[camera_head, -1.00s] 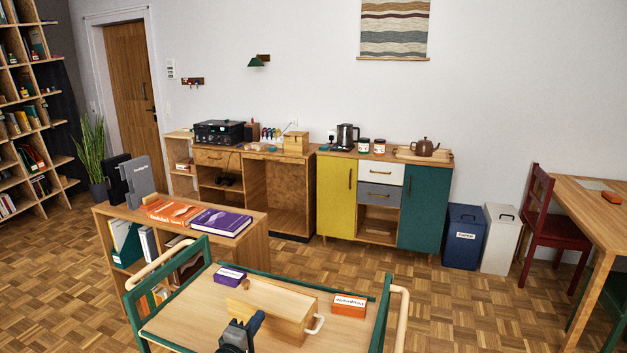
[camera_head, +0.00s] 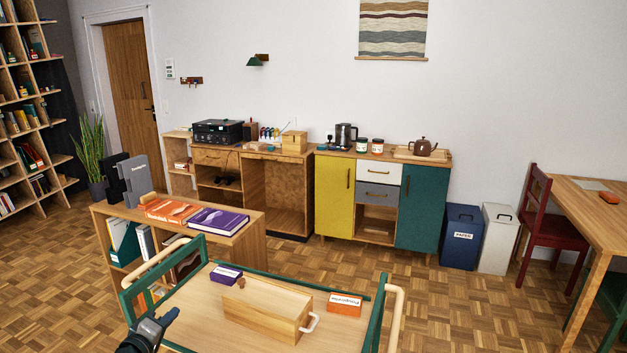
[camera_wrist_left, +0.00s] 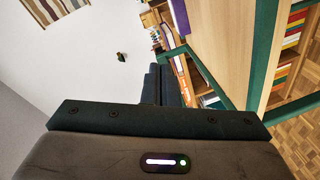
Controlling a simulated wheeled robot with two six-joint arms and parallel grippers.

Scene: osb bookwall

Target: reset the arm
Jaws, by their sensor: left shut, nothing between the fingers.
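My left gripper (camera_head: 160,325) is at the bottom left of the head view, over the left end of the green-framed cart. It is shut and empty. The left wrist view shows the dark gripper (camera_wrist_left: 165,85) in front of the cart's edge and a tilted view of the room. The cart top (camera_head: 200,310) carries a wooden box (camera_head: 262,312) with a pale handle, an orange box (camera_head: 345,304) and a purple box (camera_head: 225,274). The gripper is left of the wooden box and apart from it. My right gripper is not in view.
A low bookshelf (camera_head: 235,238) with an orange book (camera_head: 172,211) and a purple book (camera_head: 218,221) stands just behind the cart. A desk and a yellow and teal cabinet (camera_head: 422,207) line the wall. Parquet floor is open to the right of the cart.

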